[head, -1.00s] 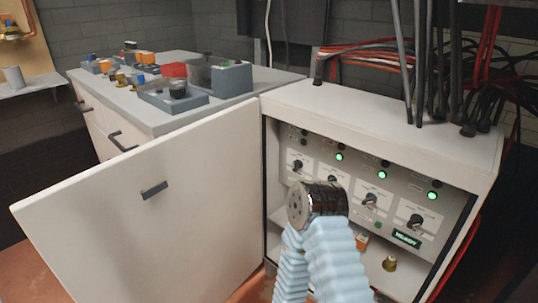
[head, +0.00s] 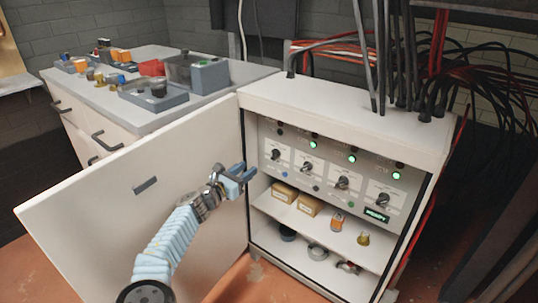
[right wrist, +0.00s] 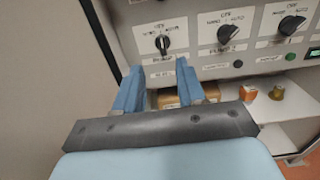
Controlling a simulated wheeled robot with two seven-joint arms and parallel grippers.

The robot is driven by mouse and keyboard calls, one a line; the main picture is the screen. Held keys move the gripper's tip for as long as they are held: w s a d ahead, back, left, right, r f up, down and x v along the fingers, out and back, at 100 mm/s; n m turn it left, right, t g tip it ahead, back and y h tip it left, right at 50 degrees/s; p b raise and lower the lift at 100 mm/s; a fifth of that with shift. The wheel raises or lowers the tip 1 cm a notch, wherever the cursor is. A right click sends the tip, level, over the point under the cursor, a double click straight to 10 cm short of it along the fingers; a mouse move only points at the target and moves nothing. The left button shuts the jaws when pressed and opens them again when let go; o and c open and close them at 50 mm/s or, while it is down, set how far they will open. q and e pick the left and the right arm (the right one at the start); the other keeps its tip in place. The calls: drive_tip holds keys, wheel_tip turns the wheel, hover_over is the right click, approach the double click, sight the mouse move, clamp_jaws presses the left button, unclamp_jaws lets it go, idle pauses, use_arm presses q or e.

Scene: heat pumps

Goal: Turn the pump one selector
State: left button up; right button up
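The grey control panel (head: 330,175) in the open cabinet carries a row of several black rotary selectors. The leftmost selector (head: 276,154) also shows in the right wrist view (right wrist: 163,43), its pointer roughly upright. The selector to its right (head: 307,167) shows in the wrist view too (right wrist: 229,31). The small labels are hard to read, so I cannot tell surely which is pump one. My right gripper (head: 246,173) is open and empty, in front of the panel's left end, fingers (right wrist: 162,88) apart and below the leftmost selector. My left gripper is out of view.
The cabinet door (head: 110,215) stands open at left, close beside my right arm. Green lamps (head: 351,159) glow above the selectors. A workbench (head: 60,82) stands behind the door.

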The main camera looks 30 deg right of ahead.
sight(272, 152)
drive_tip(key=p+x, duration=0.1)
drive_tip(key=x, duration=1.1)
drive_tip(key=shift+d+f, duration=0.1)
drive_tip(key=shift+d, duration=0.2)
drive_tip(key=shift+c, duration=0.3)
clamp_jaws()
